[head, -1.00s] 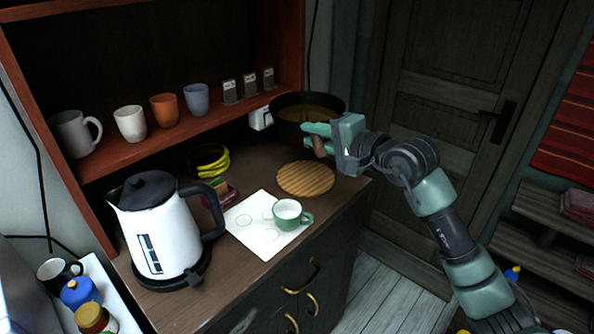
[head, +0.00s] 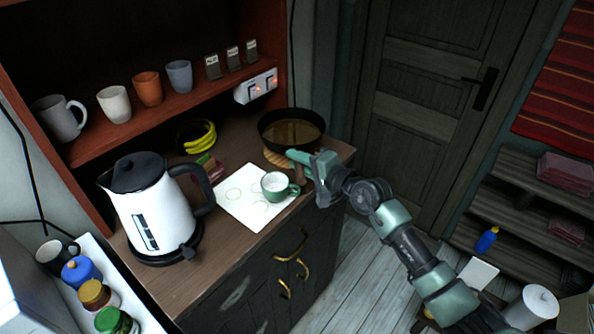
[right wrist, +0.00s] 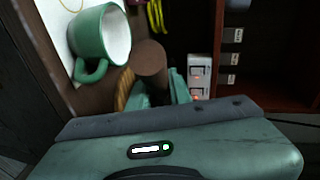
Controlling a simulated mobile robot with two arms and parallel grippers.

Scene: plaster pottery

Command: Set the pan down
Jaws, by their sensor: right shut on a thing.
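The dark round pan (head: 292,132), with brownish liquid inside, is over the far right end of the wooden counter. My right gripper (head: 306,164) is shut on its brown handle, which also shows end-on in the right wrist view (right wrist: 151,60). The pan covers most of the round wooden trivet (head: 274,157); a strip of the trivet also shows in the right wrist view (right wrist: 123,92). I cannot tell whether the pan touches the trivet or hovers just above it. My left gripper is out of view.
A green cup (head: 275,185) stands on a white sheet (head: 240,212) close to my right gripper. A white kettle (head: 155,210) stands at the left. A bowl with bananas (head: 197,138) is behind. A socket strip (head: 256,87) is on the wall beside the pan.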

